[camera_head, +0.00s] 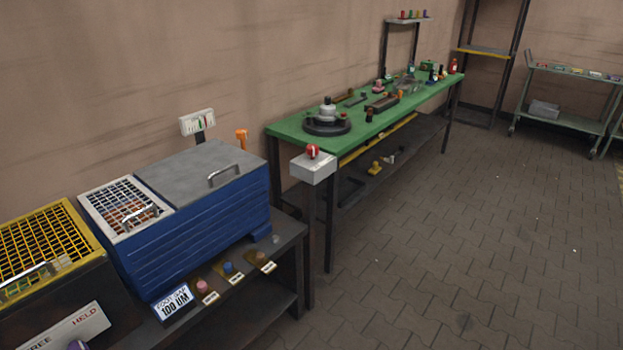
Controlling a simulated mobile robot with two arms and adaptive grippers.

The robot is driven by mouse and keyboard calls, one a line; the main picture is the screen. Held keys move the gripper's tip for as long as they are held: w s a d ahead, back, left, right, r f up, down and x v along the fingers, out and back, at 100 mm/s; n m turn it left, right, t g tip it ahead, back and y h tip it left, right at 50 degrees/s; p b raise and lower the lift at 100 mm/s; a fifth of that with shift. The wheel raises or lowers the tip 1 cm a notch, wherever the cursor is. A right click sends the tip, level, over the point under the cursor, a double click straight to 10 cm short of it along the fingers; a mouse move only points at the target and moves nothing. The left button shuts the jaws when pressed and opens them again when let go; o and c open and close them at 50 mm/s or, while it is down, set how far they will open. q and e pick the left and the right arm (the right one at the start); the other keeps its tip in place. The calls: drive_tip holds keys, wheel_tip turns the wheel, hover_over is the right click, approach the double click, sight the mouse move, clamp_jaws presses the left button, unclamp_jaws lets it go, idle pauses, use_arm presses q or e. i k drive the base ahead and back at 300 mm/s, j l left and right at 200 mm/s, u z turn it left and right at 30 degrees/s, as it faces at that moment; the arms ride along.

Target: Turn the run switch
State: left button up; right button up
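A red knob (313,151) sits on top of a pale grey box (313,168) on a dark post, beside the near end of the green bench. Several small controls with labels stand along the ledge before a blue machine: a pink knob (202,286), a blue knob (228,267) and a dark one (262,257). The labels are too small to read, so I cannot tell which control is the run switch. Neither of my grippers is in view.
The blue machine (195,240) has a grey handled lid and a white mesh cover (125,208). A yellow mesh cover (45,245) stands left of it. The green bench (290,128) holds tools and parts. A trolley (570,75) stands far right. The paved floor (460,220) is mostly clear.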

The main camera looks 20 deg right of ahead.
sight(313, 150)
drive_tip(key=i+l, duration=0.25)
drive_tip(key=i+l+u, duration=0.15)
drive_tip(key=i+l, duration=0.15)
drive_tip(key=l, duration=0.2)
drive_tip(key=i+l, duration=0.25)
drive_tip(key=l, duration=0.15)
drive_tip(key=i+l+u, duration=0.1)
drive_tip(key=i+l, duration=0.15)
drive_tip(key=l, duration=0.15)
